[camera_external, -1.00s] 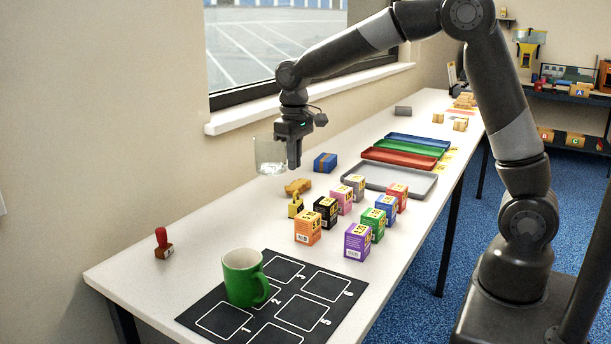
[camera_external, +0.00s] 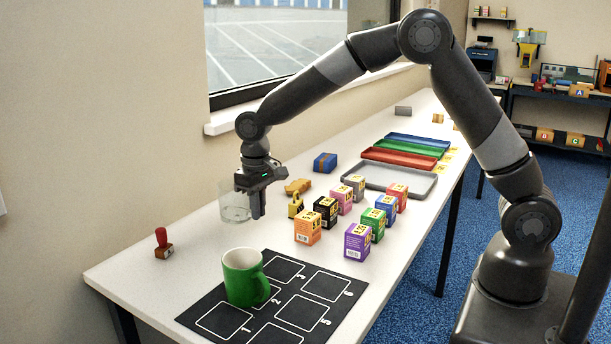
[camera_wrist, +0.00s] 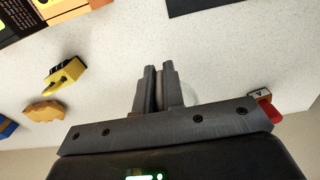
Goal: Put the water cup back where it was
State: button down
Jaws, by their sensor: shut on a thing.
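The clear water cup (camera_external: 233,205) is upright at the left side of the white table, behind the green mug. My gripper (camera_external: 257,208) is shut on the cup's near wall. The cup is at or very close to the table top; I cannot tell whether it touches. In the wrist view my gripper (camera_wrist: 158,75) shows its two fingers close together, with the cup barely visible as a faint clear shape beside them.
A green mug (camera_external: 243,278) stands on the black numbered mat (camera_external: 305,310). A red-handled stamp (camera_external: 163,243) is left of the cup. A yellow padlock (camera_external: 296,206), a tan piece (camera_external: 298,186) and several small cartons (camera_external: 308,228) are to the right. Trays (camera_external: 395,179) lie farther back.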

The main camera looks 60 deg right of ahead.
jog(key=shift+f, duration=2.05)
jog(key=c, duration=1.5)
grip_release()
jog(key=shift+f, duration=0.15)
